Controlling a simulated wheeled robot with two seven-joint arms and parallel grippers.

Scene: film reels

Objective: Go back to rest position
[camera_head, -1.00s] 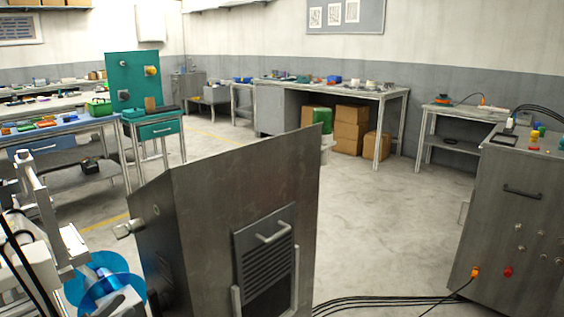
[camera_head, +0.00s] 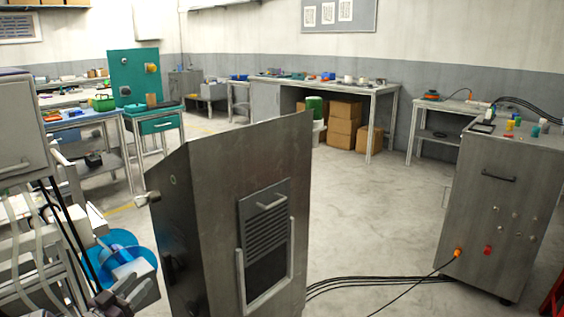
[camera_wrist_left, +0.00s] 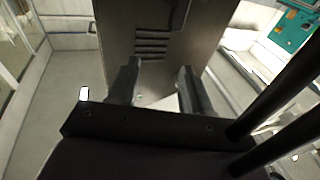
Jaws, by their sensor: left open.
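My left gripper (camera_head: 135,290) is low at the left of the head view, in front of a blue film reel (camera_head: 118,242) that it partly covers. Whether they touch is unclear. In the left wrist view my left gripper (camera_wrist_left: 158,82) has its two dark fingers apart, with nothing visible between them. A dark metal cabinet (camera_head: 215,200) with a vented panel stands to the right of the gripper in the head view. My right gripper is not in view.
A grey cabinet (camera_head: 490,210) with knobs stands at the right, and black cables (camera_head: 380,281) run across the floor from it. Workbenches (camera_head: 350,87) line the back wall, with cardboard boxes (camera_head: 343,125) beneath one. Open floor (camera_head: 375,215) lies between the metal cabinets.

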